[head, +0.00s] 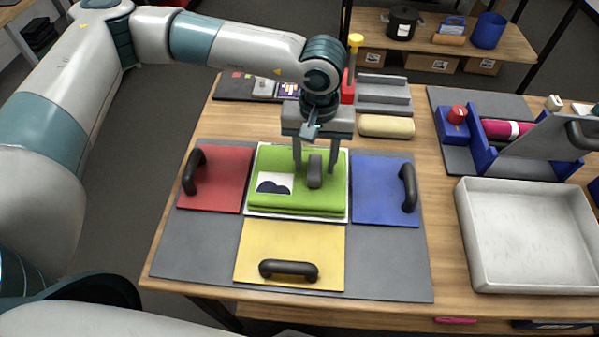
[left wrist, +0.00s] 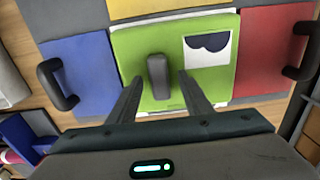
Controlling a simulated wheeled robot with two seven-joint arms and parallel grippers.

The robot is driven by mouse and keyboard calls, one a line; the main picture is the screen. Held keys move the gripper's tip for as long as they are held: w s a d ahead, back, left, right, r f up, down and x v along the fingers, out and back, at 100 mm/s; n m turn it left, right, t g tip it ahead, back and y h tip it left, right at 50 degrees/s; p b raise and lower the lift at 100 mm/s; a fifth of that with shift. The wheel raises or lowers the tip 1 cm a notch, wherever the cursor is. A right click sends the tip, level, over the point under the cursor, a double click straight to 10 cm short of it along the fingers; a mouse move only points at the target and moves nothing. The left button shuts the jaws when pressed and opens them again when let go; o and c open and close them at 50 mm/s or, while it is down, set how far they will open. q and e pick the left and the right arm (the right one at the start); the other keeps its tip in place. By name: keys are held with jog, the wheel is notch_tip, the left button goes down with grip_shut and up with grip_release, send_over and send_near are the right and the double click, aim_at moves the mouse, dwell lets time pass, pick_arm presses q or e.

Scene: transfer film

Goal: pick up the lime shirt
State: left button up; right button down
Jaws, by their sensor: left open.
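The lime shirt (head: 327,198) lies folded into a flat rectangle on a white board (head: 253,212) at the middle of the grey mat. A white print with dark shapes (head: 275,184) is on its left part. My left gripper (head: 314,170) is over the far part of the shirt, pointing down, with its fingers apart on both sides of a dark grey upright handle-like piece. In the left wrist view the shirt (left wrist: 200,88) and the grey piece (left wrist: 158,75) show between and beyond the open fingers (left wrist: 158,85). I cannot tell whether the fingers touch the shirt.
Red (head: 216,182), blue (head: 375,200) and yellow (head: 290,245) panels with black handles surround the shirt. A white tray (head: 468,240) stands at the right. A beige roll (head: 386,126) and a blue-framed device (head: 480,155) lie behind. The grey mat's front corners are clear.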

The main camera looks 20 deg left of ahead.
pick_arm(q)
jog(key=shift+f, duration=0.15)
dwell(0.3)
grip_shut()
